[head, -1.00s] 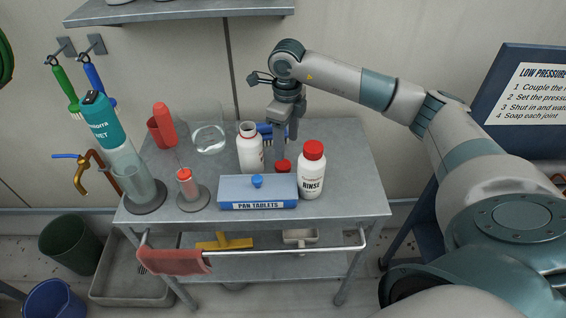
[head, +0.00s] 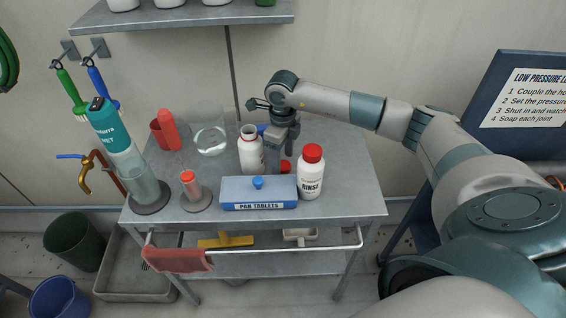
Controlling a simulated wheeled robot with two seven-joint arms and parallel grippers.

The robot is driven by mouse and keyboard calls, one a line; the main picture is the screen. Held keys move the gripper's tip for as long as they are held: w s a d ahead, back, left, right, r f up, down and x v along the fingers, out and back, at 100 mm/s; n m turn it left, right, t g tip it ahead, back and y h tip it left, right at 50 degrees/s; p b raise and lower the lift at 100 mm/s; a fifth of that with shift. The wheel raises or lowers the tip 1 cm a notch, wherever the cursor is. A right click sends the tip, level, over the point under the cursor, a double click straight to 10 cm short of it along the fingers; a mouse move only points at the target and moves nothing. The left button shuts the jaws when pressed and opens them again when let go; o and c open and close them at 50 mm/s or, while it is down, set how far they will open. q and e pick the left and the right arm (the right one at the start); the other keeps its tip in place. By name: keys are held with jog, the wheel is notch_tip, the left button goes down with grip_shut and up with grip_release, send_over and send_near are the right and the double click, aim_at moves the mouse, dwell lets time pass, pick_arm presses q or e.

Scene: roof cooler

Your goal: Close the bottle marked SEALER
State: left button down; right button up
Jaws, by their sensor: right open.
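A white bottle (head: 251,155) with an open, uncapped mouth stands upright on the cart top; its label is turned mostly away, so I cannot read its name. A red cap (head: 285,168) lies on the cart top to the right of it, partly hidden behind the blue tablet box. My right gripper (head: 281,158) points down between the open bottle and the capped bottle, its open fingers low at the cap. Whether they touch the cap, I cannot tell. My left gripper is not in view.
A capped white bottle marked RINSE (head: 311,175) stands close right of the cap. The blue PAN TABLETS box (head: 240,196) is in front. A glass beaker (head: 210,138), red tumblers (head: 168,132) and a teal bottle in a holder (head: 105,122) stand left. The cart's right side (head: 350,180) is clear.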

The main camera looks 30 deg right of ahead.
jog(key=shift+f, duration=0.95)
jog(key=c, duration=1.1)
